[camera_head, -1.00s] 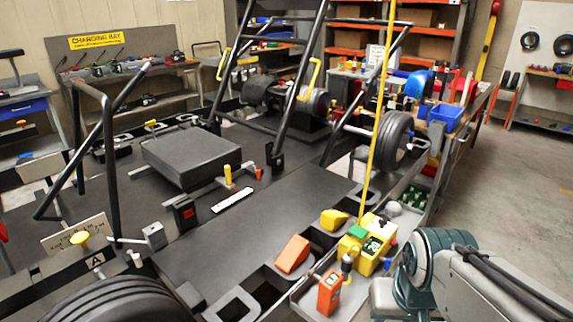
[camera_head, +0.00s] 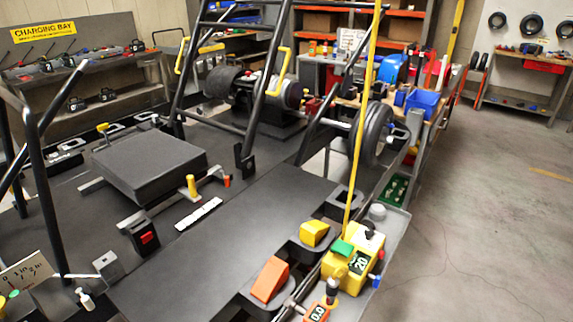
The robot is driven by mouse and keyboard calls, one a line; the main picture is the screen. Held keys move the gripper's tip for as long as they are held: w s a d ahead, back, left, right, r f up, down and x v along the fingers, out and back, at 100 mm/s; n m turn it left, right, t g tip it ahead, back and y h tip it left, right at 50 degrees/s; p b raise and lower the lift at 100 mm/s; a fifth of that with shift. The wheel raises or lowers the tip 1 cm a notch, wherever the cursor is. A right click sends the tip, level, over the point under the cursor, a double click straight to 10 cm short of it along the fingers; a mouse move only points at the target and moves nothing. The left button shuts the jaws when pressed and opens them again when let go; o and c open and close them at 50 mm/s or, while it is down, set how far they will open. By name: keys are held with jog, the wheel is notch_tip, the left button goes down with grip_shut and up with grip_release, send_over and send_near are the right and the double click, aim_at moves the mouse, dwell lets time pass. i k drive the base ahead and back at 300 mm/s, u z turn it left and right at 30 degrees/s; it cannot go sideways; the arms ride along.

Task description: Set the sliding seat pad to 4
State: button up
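The seat pad (camera_head: 150,160) is a flat dark grey square block in the left half of the head view. It lies on the kart's dark floor, with grey rails (camera_head: 95,184) showing beside it. A yellow upright knob (camera_head: 192,185) stands at its near right corner, close to a small red-tipped part (camera_head: 227,181). A white marked strip (camera_head: 198,213) lies on the floor just in front of the knob. Its marks are too small to read, so I cannot tell the pad's setting. My gripper is not in view.
Black tube frames (camera_head: 40,170) rise at the left and behind the pad (camera_head: 255,95). A yellow box (camera_head: 350,270), an orange wedge (camera_head: 270,279) and a yellow wedge (camera_head: 314,233) stand along the near right side. Open concrete floor (camera_head: 480,220) lies to the right.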

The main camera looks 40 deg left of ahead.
aim_at(152, 167)
jog(key=z, duration=0.05)
jog(key=i, duration=1.25)
jog(key=u, duration=2.35)
